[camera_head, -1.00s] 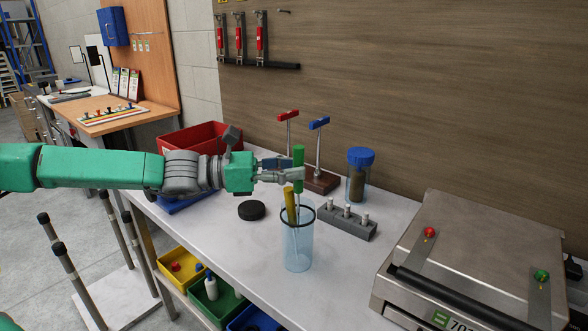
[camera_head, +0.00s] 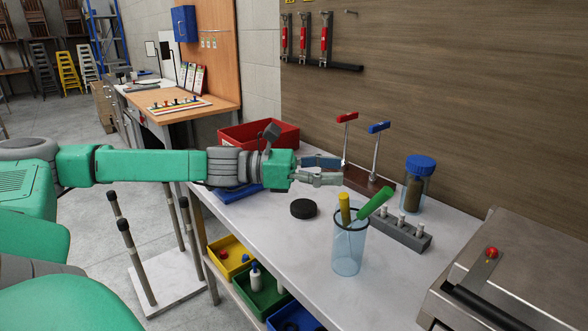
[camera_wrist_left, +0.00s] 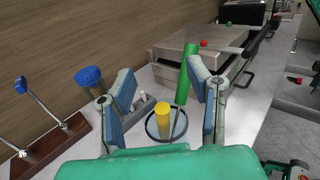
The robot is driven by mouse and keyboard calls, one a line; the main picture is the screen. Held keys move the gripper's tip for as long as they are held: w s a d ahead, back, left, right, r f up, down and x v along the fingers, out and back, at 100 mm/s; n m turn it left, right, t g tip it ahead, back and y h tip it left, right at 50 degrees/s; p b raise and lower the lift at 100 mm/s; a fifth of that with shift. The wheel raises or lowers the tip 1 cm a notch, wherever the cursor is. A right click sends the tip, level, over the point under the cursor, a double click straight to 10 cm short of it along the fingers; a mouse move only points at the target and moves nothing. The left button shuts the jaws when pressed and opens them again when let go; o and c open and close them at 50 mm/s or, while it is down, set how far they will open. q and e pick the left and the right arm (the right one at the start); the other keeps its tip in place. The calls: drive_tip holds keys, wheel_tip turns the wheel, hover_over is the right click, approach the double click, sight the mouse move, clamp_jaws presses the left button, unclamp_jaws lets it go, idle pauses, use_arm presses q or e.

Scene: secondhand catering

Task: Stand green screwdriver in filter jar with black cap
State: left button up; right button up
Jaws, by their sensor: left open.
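The green screwdriver (camera_head: 376,203) leans in the clear filter jar (camera_head: 348,252), its handle above the rim and tilted to the right in the head view. A yellow-handled tool (camera_head: 344,208) stands in the same jar. The black cap (camera_head: 303,208) lies flat on the table left of the jar. My left gripper (camera_head: 341,171) is open and empty, above and behind the jar, clear of the screwdriver. In the left wrist view the green handle (camera_wrist_left: 187,72) shows between the open fingers, beyond them near the jar rim (camera_wrist_left: 148,128). My right gripper is out of view.
A grey block with metal pegs (camera_head: 405,231) stands close right of the jar. Behind are a blue-lidded jar (camera_head: 420,166) and a wooden stand with red and blue T-handles (camera_head: 370,184). A red bin (camera_head: 230,134) is at back left, a steel machine (camera_head: 520,262) at right.

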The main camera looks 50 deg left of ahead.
use_arm(q)
drive_tip(key=v, duration=0.7)
drive_tip(key=shift+s+a, duration=0.2)
drive_tip(key=shift+a, duration=0.1)
drive_tip(key=shift+f, duration=0.1)
idle(0.7)
